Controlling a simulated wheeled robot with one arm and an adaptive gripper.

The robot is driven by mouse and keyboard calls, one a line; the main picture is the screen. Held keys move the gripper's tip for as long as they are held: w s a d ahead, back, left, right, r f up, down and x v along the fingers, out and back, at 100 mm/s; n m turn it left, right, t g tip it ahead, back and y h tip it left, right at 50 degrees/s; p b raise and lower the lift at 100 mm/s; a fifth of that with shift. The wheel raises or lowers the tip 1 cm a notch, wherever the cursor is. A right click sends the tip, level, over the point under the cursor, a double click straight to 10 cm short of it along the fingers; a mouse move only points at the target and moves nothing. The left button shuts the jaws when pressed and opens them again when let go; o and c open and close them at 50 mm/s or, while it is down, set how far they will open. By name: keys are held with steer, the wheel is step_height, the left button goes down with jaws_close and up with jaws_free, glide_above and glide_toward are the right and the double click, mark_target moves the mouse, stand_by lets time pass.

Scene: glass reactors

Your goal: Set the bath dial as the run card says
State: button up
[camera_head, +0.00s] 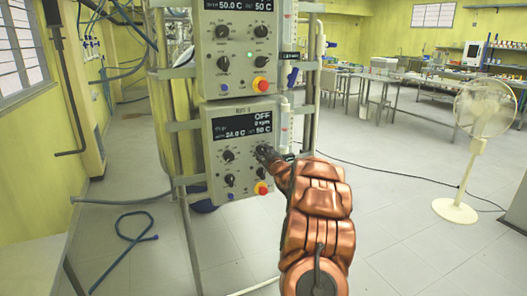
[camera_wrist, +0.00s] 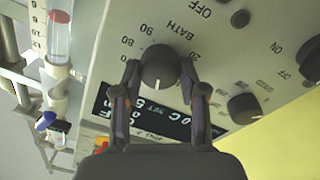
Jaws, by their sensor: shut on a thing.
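The bath dial (camera_wrist: 159,67) is a dark round knob with a pale pointer line, under the word BATH, on the lower control box (camera_head: 212,160). In the wrist view its pointer faces the bottom of the picture, toward the display. Some scale numbers, such as 80, 90 and 20, show around it; others are hidden by my fingers. My gripper (camera_wrist: 160,72) is shut on the dial, one finger on each side. In the head view my arm hides most of the dial. The lower display (camera_head: 242,124) reads OFF, 24.0 C and set 50 C. I see no run card.
An upper control box (camera_head: 237,50) with similar knobs stands above. A red and yellow button (camera_head: 262,188) sits below the dial. Another knob (camera_wrist: 244,108) is close to the right finger. A fan (camera_head: 482,130) and lab benches stand at the right; open floor lies between.

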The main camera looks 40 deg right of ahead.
stand_by(0.4)
steer(key=o, duration=1.1)
steer(key=shift+o, duration=0.2)
steer(key=v, duration=1.2)
steer(key=shift+a, duration=0.1)
